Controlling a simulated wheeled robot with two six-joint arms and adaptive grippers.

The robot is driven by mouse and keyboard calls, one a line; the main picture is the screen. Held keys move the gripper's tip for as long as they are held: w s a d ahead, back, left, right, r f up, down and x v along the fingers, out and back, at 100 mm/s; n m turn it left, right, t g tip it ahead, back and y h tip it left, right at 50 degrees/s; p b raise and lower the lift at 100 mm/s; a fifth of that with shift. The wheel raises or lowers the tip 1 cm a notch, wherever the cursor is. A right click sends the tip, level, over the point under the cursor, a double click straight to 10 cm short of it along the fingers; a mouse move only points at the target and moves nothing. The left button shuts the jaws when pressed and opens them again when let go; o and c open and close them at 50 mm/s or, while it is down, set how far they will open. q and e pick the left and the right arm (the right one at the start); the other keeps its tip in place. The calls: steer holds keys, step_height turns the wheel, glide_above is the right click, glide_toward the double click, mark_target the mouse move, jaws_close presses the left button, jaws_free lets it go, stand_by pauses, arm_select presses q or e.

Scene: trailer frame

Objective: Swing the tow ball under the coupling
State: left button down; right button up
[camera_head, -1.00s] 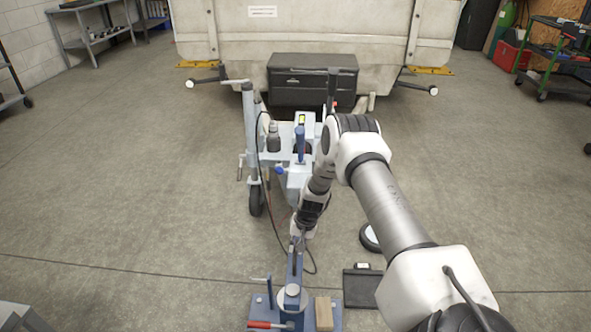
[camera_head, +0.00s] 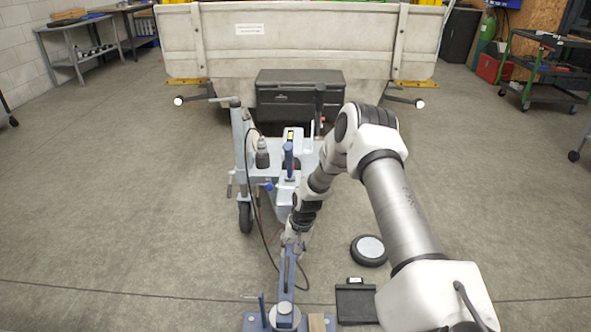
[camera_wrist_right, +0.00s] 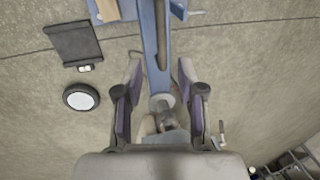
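A blue swing arm (camera_head: 288,270) runs from its round pivot (camera_head: 285,315) toward the trailer. Its far end, with a round grey piece (camera_wrist_right: 161,101) that looks like the tow ball, shows in the right wrist view. My right gripper (camera_head: 294,240) is at that end. In the right wrist view my right gripper (camera_wrist_right: 160,100) is open, one finger on each side of the arm's end, with gaps visible. The trailer's grey drawbar (camera_head: 287,208) is just beyond; the coupling is partly hidden by my right arm. My left gripper is not in view.
A black wheel with a light hub (camera_head: 369,250) and a black flat tray (camera_head: 356,305) lie on the floor to the right. A jockey wheel (camera_head: 245,217) stands left of the drawbar. A dark cable loops beside the swing arm. Floor on the left is clear.

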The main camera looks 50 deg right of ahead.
steer(key=r, duration=0.3)
steer(key=s+r, duration=0.1)
steer(key=r, duration=0.1)
steer(key=shift+d+r, duration=0.3)
steer(key=shift+d, duration=0.05)
